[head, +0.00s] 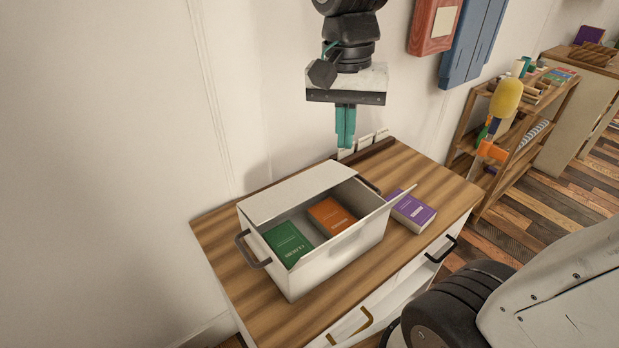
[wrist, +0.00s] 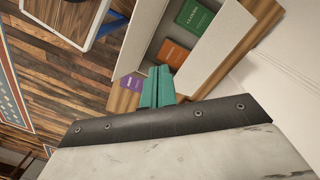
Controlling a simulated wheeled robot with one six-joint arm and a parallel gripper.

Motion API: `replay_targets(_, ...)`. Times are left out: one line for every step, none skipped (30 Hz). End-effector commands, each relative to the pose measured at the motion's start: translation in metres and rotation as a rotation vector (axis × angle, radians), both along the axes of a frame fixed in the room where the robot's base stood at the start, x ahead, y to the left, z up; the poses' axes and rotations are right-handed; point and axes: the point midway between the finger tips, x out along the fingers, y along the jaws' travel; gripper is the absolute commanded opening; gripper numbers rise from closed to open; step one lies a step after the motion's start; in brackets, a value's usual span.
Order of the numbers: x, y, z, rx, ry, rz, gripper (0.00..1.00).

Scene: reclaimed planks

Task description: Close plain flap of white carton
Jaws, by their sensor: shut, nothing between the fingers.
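The white carton (head: 325,262) stands open on a wooden-topped cabinet, with dark handles at its ends. A green book (head: 287,243) and an orange book (head: 332,216) lie inside. One white flap (head: 296,193) on the wall side lies nearly flat over part of the opening. The opposite flap (head: 402,193) on the front side is tilted outward, seen almost edge-on. I cannot tell which flap is plain. My gripper (head: 346,146), with teal fingers, is shut and empty above the carton's far right end, apart from it. The wrist view shows its fingers (wrist: 157,88) below the orange book (wrist: 173,53).
A purple book (head: 411,211) lies on the cabinet top (head: 455,192) right of the carton. A dark rack with pale cards (head: 364,146) stands at the back near my fingers. The wall is close behind. A wooden shelf (head: 513,120) stands to the right.

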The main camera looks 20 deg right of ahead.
Motion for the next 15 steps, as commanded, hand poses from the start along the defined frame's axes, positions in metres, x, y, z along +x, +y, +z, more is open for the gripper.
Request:
replay_targets(0.022, 0.005, -0.002, -0.013, 0.033, -0.097, 0.0)
replay_targets(0.034, 0.007, -0.003, -0.022, 0.048, -0.16, 0.0)
replay_targets(0.048, 0.01, -0.005, -0.034, 0.066, -0.239, 0.0)
replay_targets(0.058, 0.012, -0.007, -0.045, 0.08, -0.297, 0.0)
replay_targets(0.067, 0.014, -0.01, -0.056, 0.092, -0.352, 0.0)
replay_targets(0.079, 0.017, -0.013, -0.071, 0.105, -0.418, 0.0)
replay_targets(0.087, 0.019, -0.015, -0.081, 0.114, -0.463, 0.0)
replay_targets(0.094, 0.02, -0.018, -0.091, 0.122, -0.505, 0.0)
replay_targets(0.102, 0.022, -0.021, -0.103, 0.131, -0.553, 0.0)
replay_targets(0.107, 0.024, -0.023, -0.112, 0.136, -0.584, 0.0)
replay_targets(0.111, 0.025, -0.025, -0.119, 0.141, -0.611, 0.0)
replay_targets(0.116, 0.026, -0.027, -0.126, 0.145, -0.641, 0.0)
replay_targets(0.119, 0.026, -0.028, -0.131, 0.147, -0.658, 0.0)
replay_targets(0.121, 0.027, -0.029, -0.135, 0.149, -0.672, 0.0)
replay_targets(0.122, 0.027, -0.031, -0.139, 0.15, -0.685, 0.0)
